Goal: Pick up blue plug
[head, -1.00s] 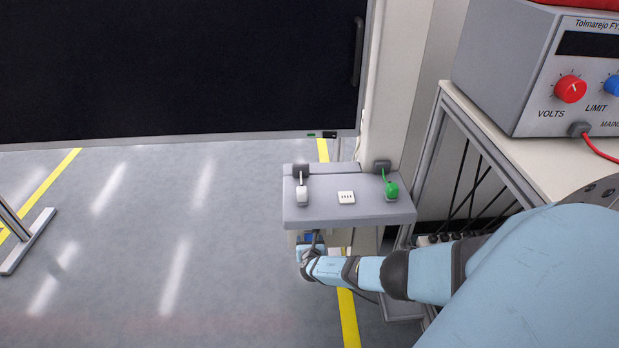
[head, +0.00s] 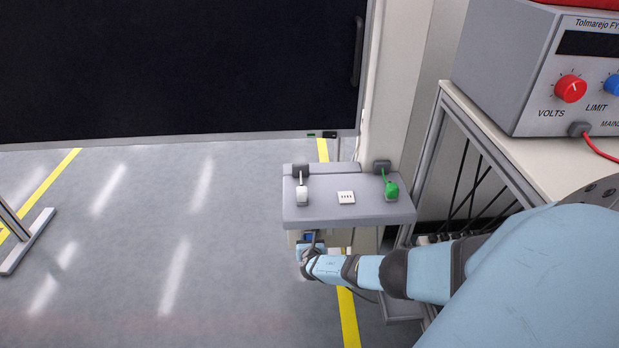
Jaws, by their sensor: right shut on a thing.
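The blue plug (head: 309,236) shows as a small dark blue patch just below the front edge of the grey trolley shelf. My right gripper (head: 311,241) is at that spot, in front of and under the shelf edge, and is shut on the blue plug. The fingers and most of the plug are hidden by the shelf and my wrist. My left gripper is not in view.
A bench (head: 520,150) with a power supply (head: 530,75) stands at right. The floor at left is mostly clear.

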